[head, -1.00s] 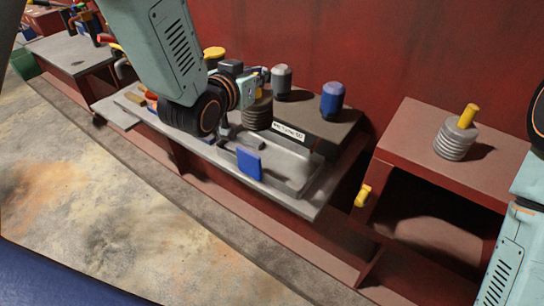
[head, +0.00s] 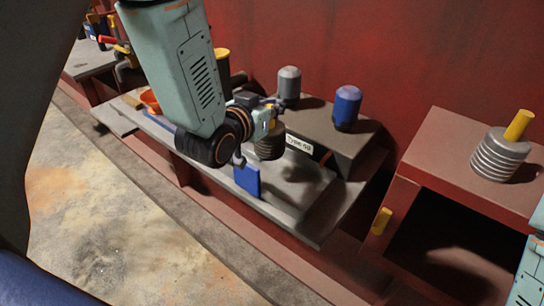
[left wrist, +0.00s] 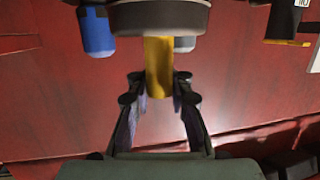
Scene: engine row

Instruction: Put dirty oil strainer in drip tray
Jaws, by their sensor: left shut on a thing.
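My left gripper (head: 268,120) is shut on the yellow handle (left wrist: 159,68) of the dirty oil strainer (head: 270,143), a dark ribbed cylinder. In the left wrist view the handle stands between the fingers, with the dark strainer body (left wrist: 160,17) beyond it. In the head view the strainer hangs upright over the left part of the grey drip tray (head: 312,187), with a dark shadow in the tray to its right. My arm hides part of the tray's left side. My right gripper is out of view; only part of the right arm shows.
A lighter ribbed strainer with a yellow handle (head: 499,158) stands on the red stand at right. Behind the tray are a raised grey block labelled "Type 63" (head: 299,144), a blue canister (head: 347,106) and a grey canister (head: 289,84). A blue plate (head: 247,180) stands at the tray's front edge.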

